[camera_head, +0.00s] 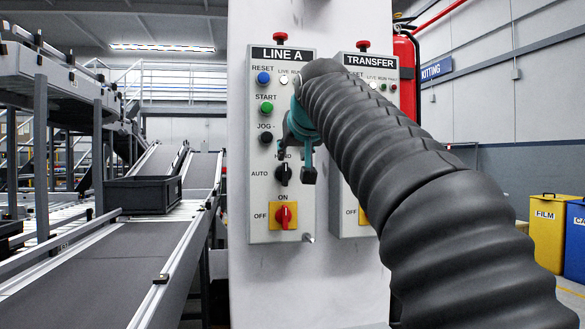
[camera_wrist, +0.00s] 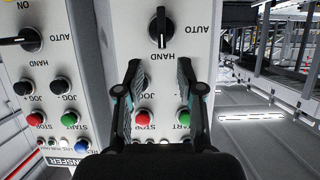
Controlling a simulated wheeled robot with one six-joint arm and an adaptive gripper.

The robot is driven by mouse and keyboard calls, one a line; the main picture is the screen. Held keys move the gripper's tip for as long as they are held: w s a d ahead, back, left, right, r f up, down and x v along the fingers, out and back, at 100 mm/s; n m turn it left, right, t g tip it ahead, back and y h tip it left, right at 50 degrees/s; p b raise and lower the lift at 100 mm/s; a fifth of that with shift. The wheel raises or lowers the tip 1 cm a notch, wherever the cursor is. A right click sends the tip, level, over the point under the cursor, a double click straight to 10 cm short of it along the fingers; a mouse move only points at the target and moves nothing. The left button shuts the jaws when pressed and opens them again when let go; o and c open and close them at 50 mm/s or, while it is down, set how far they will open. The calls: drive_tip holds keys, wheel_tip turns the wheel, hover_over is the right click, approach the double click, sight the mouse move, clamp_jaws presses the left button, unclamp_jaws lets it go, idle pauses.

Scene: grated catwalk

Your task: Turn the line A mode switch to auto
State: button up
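The line A panel (camera_head: 262,130) is on the white column in the head view. Its mode switch (camera_head: 283,174) is a black knob below the jog button; AUTO is printed to its left and the label above it is partly hidden by my gripper (camera_head: 295,164). In the wrist view, which is upside down, the mode switch (camera_wrist: 161,27) stands upright with its light mark toward HAND. My gripper (camera_wrist: 159,65) is open and empty. Its fingertips are on either side of the HAND label, apart from the knob, with the knob beyond them.
The transfer panel (camera_head: 370,72) is close on the right, partly behind my arm; its switch (camera_wrist: 22,40) lies sideways. The red on/off switch (camera_head: 283,215) is below the mode switch. Start (camera_wrist: 183,117) and stop (camera_wrist: 143,117) buttons are near my fingers. A conveyor (camera_head: 95,265) is at left.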

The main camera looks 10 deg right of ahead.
sight(286, 167)
drive_tip(key=x, duration=0.9)
drive_tip(key=shift+a, duration=0.1)
